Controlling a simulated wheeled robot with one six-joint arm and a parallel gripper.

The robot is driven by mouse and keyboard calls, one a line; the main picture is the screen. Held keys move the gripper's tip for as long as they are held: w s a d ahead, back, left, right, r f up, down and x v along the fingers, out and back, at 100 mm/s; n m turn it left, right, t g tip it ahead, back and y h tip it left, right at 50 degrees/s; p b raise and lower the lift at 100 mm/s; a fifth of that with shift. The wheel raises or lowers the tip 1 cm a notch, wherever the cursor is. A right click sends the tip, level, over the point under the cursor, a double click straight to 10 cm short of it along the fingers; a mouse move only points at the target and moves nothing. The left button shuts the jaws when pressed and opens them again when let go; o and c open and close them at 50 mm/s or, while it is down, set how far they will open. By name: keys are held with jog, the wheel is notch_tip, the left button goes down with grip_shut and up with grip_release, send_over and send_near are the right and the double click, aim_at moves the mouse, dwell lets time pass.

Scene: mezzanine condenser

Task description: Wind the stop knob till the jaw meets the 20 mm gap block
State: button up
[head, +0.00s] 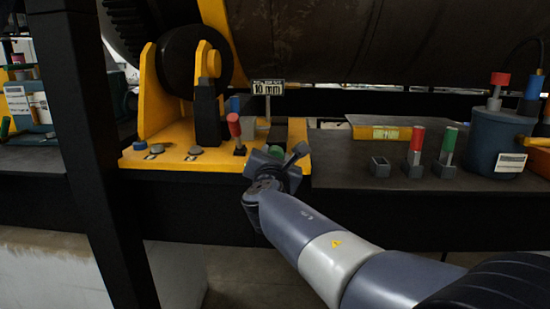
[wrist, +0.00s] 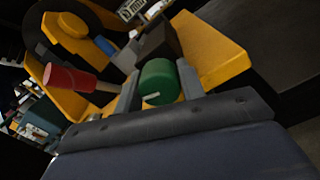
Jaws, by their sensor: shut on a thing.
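A green stop knob (wrist: 158,82) with a pale mark on its face sits between my gripper's two fingers (wrist: 158,90) in the wrist view. My gripper is shut on it. In the head view my gripper (head: 278,160) is at the front right of the yellow machine base (head: 177,160), and it mostly hides the knob. Behind the knob is a dark block (wrist: 159,42). A red-handled piece (head: 235,127) stands upright on the yellow base; it also shows in the wrist view (wrist: 72,80). I cannot tell which piece is the 20 mm gap block, or whether the jaw touches it.
A small sign (head: 268,87) reading about 10 mm stands behind. On the dark bench to the right are a red-handled piece (head: 415,140), a green-handled piece (head: 449,143) and an empty grey holder (head: 380,166). A blue-grey canister (head: 494,140) stands further right. A dark post (head: 82,150) rises at left.

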jog(key=o, duration=0.7)
jog(key=s+b, duration=0.1)
jog(key=s, duration=1)
jog(key=shift+w+a+f, duration=0.1)
